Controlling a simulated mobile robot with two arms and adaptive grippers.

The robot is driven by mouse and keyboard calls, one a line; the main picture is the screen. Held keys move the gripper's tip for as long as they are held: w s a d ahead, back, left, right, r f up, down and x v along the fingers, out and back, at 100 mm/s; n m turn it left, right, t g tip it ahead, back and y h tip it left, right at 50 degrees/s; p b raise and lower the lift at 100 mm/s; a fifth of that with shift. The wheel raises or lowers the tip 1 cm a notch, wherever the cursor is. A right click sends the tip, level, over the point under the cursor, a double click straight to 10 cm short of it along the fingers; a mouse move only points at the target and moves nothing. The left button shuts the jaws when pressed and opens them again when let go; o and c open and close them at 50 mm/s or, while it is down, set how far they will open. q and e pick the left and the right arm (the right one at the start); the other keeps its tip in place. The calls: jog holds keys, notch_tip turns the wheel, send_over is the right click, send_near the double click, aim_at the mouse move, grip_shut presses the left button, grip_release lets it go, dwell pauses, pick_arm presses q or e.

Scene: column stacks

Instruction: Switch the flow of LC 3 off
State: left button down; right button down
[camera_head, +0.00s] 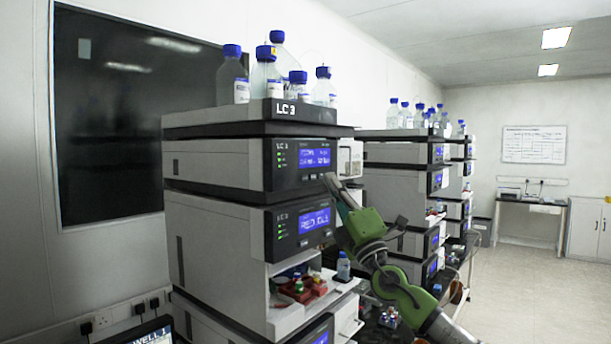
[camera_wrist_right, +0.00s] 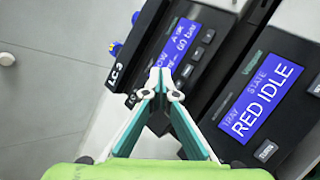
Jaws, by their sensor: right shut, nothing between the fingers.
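The LC 3 stack (camera_head: 215,165) stands at centre left, its "LC 3" label on the top tray edge. Its upper module has a lit blue flow screen (camera_head: 314,157), also large in the right wrist view (camera_wrist_right: 182,45). Small dark buttons (camera_wrist_right: 187,71) run along that screen's edge. The module below has another blue screen (camera_head: 314,221), which reads "RED IDLE" in the wrist view (camera_wrist_right: 265,98). My right gripper (camera_head: 328,178) is shut and empty, its tips in front of the upper module's right front. In the wrist view the closed tips (camera_wrist_right: 160,82) overlap the panel beside the flow screen; contact cannot be told. My left gripper is out of view.
Blue-capped bottles (camera_head: 265,75) stand on top of the stack. More instrument stacks (camera_head: 400,185) stand behind to the right. The floor at right (camera_head: 530,290) is clear.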

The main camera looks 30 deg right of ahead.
aim_at(304, 178)
jog(key=shift+w+a+b, duration=0.35)
jog(key=shift+w+a, duration=0.05)
jog(key=shift+w, duration=0.5)
jog(key=shift+w+a+b, duration=0.35)
jog(key=shift+w+a, duration=0.05)
jog(key=shift+w, duration=0.45)
jog(key=shift+w+a+b, duration=0.2)
jog(key=shift+w+b, duration=0.2)
jog(key=shift+w+a+b, duration=0.1)
jog(key=shift+w+b, duration=0.2)
jog(key=shift+b, duration=0.15)
dwell(0.6)
jog(key=shift+s, duration=0.1)
dwell(0.4)
jog(key=shift+s+d, duration=0.3)
jog(key=shift+s, duration=0.4)
